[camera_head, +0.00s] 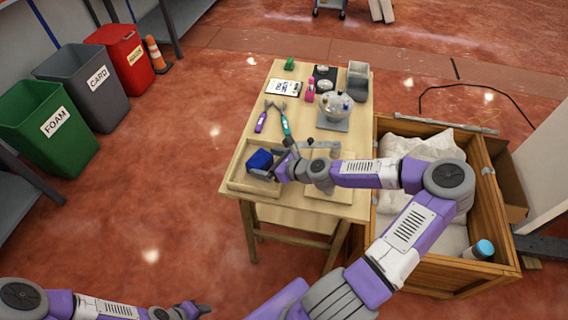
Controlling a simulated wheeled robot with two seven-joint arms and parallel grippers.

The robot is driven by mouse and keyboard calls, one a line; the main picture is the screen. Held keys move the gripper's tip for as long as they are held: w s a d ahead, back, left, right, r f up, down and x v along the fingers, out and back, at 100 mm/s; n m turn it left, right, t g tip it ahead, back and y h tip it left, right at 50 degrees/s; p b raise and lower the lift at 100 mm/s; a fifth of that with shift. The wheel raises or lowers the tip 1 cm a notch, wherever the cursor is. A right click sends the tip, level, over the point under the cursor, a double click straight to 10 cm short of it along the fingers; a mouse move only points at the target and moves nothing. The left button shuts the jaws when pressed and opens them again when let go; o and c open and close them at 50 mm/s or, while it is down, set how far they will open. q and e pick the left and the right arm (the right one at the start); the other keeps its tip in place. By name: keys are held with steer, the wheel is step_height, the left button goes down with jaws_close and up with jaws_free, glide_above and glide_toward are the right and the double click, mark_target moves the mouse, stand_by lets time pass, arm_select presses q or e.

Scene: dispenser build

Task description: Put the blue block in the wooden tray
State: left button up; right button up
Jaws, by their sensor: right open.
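The blue block (260,159) shows within the outline of the wooden tray (252,185) at the near left corner of the small wooden table. It looks slightly tilted; I cannot tell whether it rests on the tray floor. My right gripper (275,168) is open, close against the block's right side, and hides part of the tray. Whether a finger touches the block is too small to tell. My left gripper (196,309) is low at the bottom left, over the floor and away from the table; its fingers are too unclear to read.
On the table (245,135) are pliers (284,121), a clipboard (283,88), a pink bottle (310,91) and a clear bowl (337,104). A wooden crate (395,270) with white sacks stands at right. Bins (52,125) stand at far left.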

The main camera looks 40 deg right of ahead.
steer(key=p+v, duration=0.5)
steer(key=v, duration=0.5)
steer(key=shift+s, duration=0.3)
steer(key=shift+d, duration=0.1)
